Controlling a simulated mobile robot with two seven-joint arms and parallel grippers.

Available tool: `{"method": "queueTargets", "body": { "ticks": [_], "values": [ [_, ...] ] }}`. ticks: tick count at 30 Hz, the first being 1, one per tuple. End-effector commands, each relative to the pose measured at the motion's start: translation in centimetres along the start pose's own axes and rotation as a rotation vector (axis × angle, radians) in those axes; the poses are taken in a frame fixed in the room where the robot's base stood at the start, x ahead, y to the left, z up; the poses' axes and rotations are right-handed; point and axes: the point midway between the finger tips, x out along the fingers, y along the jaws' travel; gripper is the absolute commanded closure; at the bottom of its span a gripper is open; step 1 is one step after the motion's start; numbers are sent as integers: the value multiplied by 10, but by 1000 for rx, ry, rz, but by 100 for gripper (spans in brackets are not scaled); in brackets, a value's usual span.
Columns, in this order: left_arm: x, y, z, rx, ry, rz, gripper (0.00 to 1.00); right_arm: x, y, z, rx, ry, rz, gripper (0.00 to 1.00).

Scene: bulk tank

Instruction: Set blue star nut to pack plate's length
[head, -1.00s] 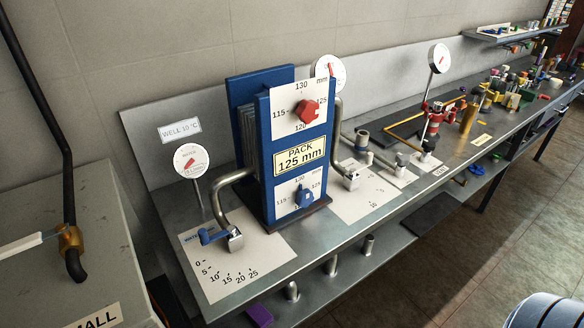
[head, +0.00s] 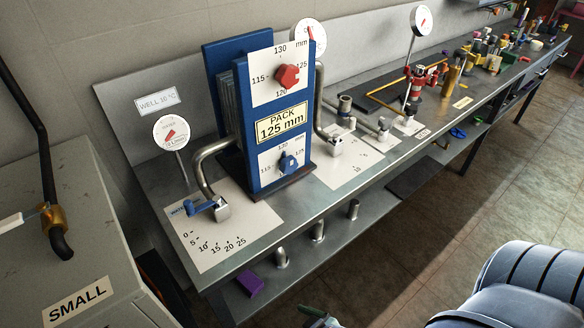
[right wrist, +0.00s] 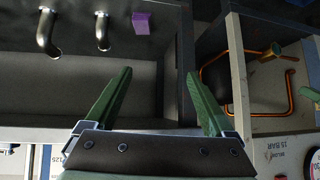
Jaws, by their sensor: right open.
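The blue star nut (head: 288,163) sits on the lower white dial of the blue press frame (head: 242,125). Numbers 115, 130 and 125 show around it; its exact setting is too small to read. The yellow pack plate (head: 283,123) above it reads "PACK 125 mm". A red star nut (head: 287,76) sits on the upper dial, marked 115, 130, 125 and 120. My right gripper (right wrist: 157,92) is open and empty, with its green fingers apart in the right wrist view. Only a bit of it shows at the head view's bottom edge, well below the nut. My left gripper is out of view.
A blue-handled valve (head: 205,208) and bent pipe stand left of the frame. Pipe stubs (head: 318,232) and a purple block (head: 250,283) are below the bench top; the block also shows in the right wrist view (right wrist: 141,21).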

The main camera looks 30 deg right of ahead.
Motion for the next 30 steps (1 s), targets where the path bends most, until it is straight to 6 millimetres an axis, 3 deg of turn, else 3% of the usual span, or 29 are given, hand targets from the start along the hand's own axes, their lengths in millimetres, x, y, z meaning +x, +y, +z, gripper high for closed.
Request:
{"method": "queueTargets", "body": {
  "ticks": [2, 5, 8, 10, 12, 15, 18, 21, 25, 30],
  "values": [
    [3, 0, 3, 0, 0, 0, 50, 2, 11, -2, -59, 12, 21, 12],
    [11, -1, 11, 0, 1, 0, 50, 5, 47, -12, -294, 55, 100, 12],
    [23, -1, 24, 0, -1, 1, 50, 4, 102, -39, -715, 110, 244, 12],
    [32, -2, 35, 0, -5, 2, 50, -2, 139, -68, -1072, 138, 374, 12],
    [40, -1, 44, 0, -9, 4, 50, -12, 166, -99, -1429, 147, 510, 12],
    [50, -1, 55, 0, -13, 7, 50, -28, 190, -140, -1892, 123, 702, 12],
    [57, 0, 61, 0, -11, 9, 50, -42, 199, -173, -2258, 73, 869, 12],
    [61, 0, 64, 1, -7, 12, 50, -53, 200, -194, -2498, 19, 987, 12],
    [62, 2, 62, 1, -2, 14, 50, -59, 201, -207, -2638, -25, 1061, 12],
    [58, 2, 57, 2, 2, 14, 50, -53, 202, -217, -2652, -28, 1070, 12]
  ]
}}
